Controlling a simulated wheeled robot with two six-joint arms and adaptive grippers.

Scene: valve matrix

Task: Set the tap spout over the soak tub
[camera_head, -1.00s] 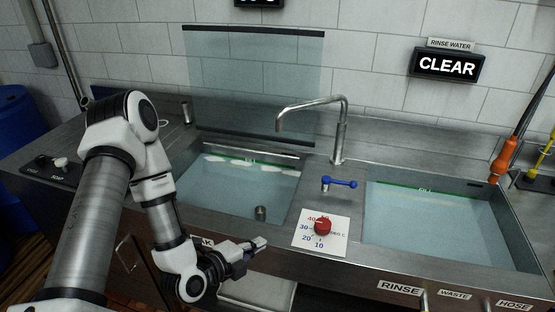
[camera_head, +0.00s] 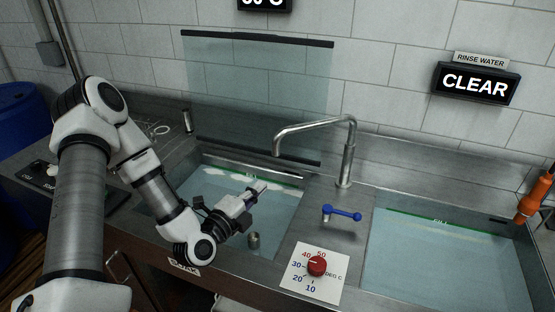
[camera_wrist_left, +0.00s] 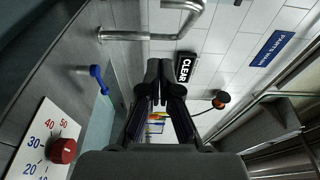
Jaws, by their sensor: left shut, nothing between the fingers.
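The tap spout (camera_head: 308,126) is a bent steel pipe on an upright behind the divider between two tubs. Its free end points left, over the right edge of the soak tub (camera_head: 186,215), which holds pale blue water. The spout also shows at the top of the left wrist view (camera_wrist_left: 140,36). My left gripper (camera_head: 262,188) is shut and empty above the soak tub, left of and below the spout end, apart from it. In the left wrist view its closed fingers (camera_wrist_left: 158,98) point toward the wall. My right gripper is not in view.
A blue lever (camera_head: 343,213) sits in front of the tap. A red dial (camera_head: 317,265) on a white plate is at the front. The rinse tub (camera_head: 440,222) is at right, under a CLEAR sign (camera_head: 475,84). A glass screen (camera_head: 258,95) stands behind the soak tub.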

